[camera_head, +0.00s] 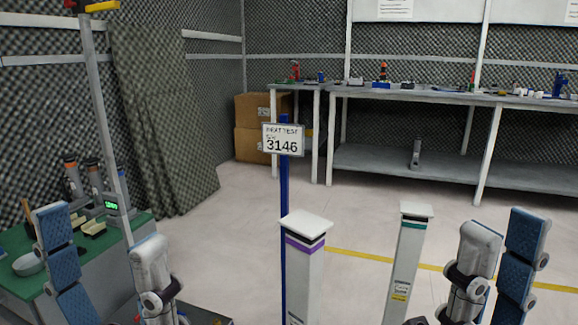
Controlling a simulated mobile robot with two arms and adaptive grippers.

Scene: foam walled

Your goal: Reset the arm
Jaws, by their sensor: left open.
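My left arm (154,270) shows at the lower left as a grey-white link with a dark joint ring. My right arm (478,255) shows at the lower right in a similar raised pose. Both arms run out of the bottom of the picture, and I make out no gripper fingers or fingertips on either one. Nothing held can be seen.
A green-topped table (112,236) with a bowl (28,264) stands at the left. Two pale posts, one purple-banded (303,262) and one green-banded (408,250), stand ahead beside a sign (283,140). A long bench (440,97) lines the back wall. Open floor (240,220) lies between.

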